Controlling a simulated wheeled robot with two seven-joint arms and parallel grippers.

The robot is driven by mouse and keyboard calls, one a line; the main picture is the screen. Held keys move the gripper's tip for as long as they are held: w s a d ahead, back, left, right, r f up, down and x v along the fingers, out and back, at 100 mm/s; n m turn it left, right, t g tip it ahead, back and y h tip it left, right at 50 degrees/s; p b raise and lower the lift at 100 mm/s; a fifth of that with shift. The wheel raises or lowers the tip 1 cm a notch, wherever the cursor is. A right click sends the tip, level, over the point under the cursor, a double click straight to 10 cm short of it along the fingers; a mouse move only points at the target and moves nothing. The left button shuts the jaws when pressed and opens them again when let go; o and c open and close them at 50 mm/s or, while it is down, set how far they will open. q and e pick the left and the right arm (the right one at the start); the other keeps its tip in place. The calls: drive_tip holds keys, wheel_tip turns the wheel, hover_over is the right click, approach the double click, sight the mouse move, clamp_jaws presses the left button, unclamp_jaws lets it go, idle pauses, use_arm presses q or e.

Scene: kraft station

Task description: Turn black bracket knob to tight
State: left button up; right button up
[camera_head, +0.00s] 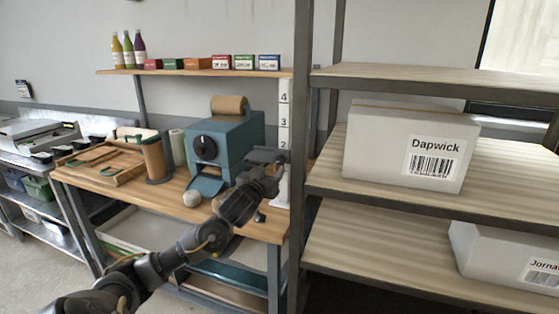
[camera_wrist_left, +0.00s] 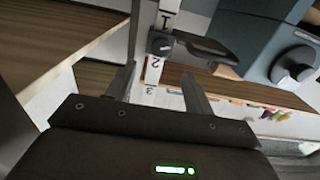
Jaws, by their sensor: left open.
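A white upright post with numbers (camera_head: 284,112) stands at the right end of the wooden workbench. A black bracket (camera_head: 262,155) is mounted on it. The post (camera_wrist_left: 149,95) and bracket (camera_wrist_left: 207,50) also show in the left wrist view. There the black knob (camera_wrist_left: 160,43) sits on the post beside the bracket, near the number 1 mark; its setting is not readable. My left gripper (camera_head: 270,171) is just in front of the post. In the wrist view its two fingers (camera_wrist_left: 158,72) are apart and empty, pointing toward the post and knob without visibly touching them.
A blue machine with a black dial (camera_head: 205,147) stands left of the post, with a small pale ball (camera_head: 192,199) before it. A grey shelf upright (camera_head: 301,60) stands close on the right. The shelving there holds a Dapwick box (camera_head: 376,143).

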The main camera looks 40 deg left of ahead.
sight(280, 160)
use_arm(q)
drive_tip(key=p+x, duration=0.1)
drive_tip(key=x, duration=0.6)
drive_tip(key=shift+w+a+p, duration=0.1)
drive_tip(key=shift+w+p, duration=0.15)
drive_tip(key=shift+p, duration=0.05)
drive_tip(key=shift+w+a, duration=0.2)
drive_tip(key=shift+w, duration=0.4)
use_arm(e)
drive_tip(key=shift+w+r, duration=0.35)
drive_tip(key=shift+r, duration=0.2)
drive_tip(key=shift+w+r, duration=0.3)
drive_tip(key=shift+r, duration=0.2)
drive_tip(key=shift+d, duration=0.1)
use_arm(q)
drive_tip(key=shift+c, duration=0.5)
drive_tip(key=c, duration=0.8)
use_arm(e)
drive_tip(key=shift+s, duration=0.15)
